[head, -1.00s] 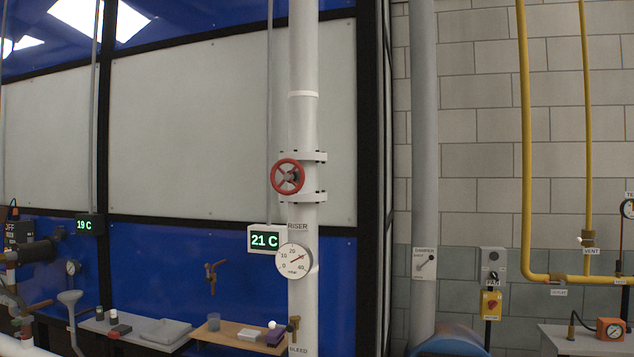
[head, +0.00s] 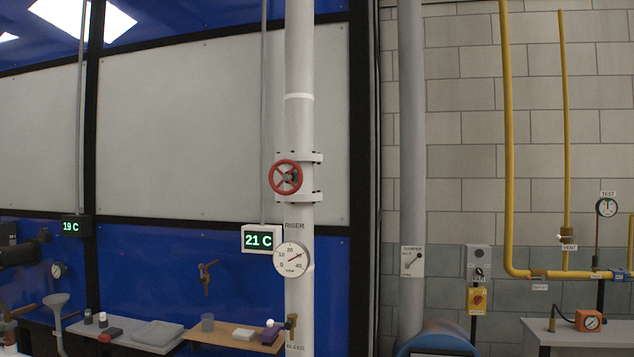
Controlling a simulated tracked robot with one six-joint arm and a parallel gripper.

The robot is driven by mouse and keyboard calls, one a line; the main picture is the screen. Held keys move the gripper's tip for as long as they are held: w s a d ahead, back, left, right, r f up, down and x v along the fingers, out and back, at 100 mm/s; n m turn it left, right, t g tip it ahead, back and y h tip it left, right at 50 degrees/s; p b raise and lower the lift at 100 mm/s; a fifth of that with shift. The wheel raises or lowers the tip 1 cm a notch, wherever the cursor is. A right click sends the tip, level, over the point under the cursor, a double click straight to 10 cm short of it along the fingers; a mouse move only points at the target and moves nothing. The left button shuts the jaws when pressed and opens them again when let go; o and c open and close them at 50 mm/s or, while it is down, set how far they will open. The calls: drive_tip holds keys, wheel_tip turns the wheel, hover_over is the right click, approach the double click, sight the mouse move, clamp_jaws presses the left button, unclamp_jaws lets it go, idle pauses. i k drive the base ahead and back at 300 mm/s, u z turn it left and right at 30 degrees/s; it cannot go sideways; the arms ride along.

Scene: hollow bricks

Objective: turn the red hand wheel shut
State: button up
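The red hand wheel (head: 285,177) is a spoked ring on the front of a flanged valve body in the white vertical riser pipe (head: 299,125). It faces me, slightly left of the picture's middle. Nothing touches it or covers it. How far it is turned does not show. Below it on the riser is a round white gauge (head: 292,259) with its needle pointing to the upper right. My gripper is not in view.
A display reading 21 C (head: 261,239) hangs left of the gauge. Below it are a brown tap-like fitting (head: 207,277), a wooden shelf (head: 222,335) with small items and a brass bleed tap (head: 291,324). A grey pipe (head: 412,150) and yellow pipes (head: 507,140) stand to the right.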

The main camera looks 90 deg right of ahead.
sight(287, 177)
drive_tip(key=z, duration=1.65)
drive_tip(key=i, duration=1.15)
drive_tip(key=z, duration=0.05)
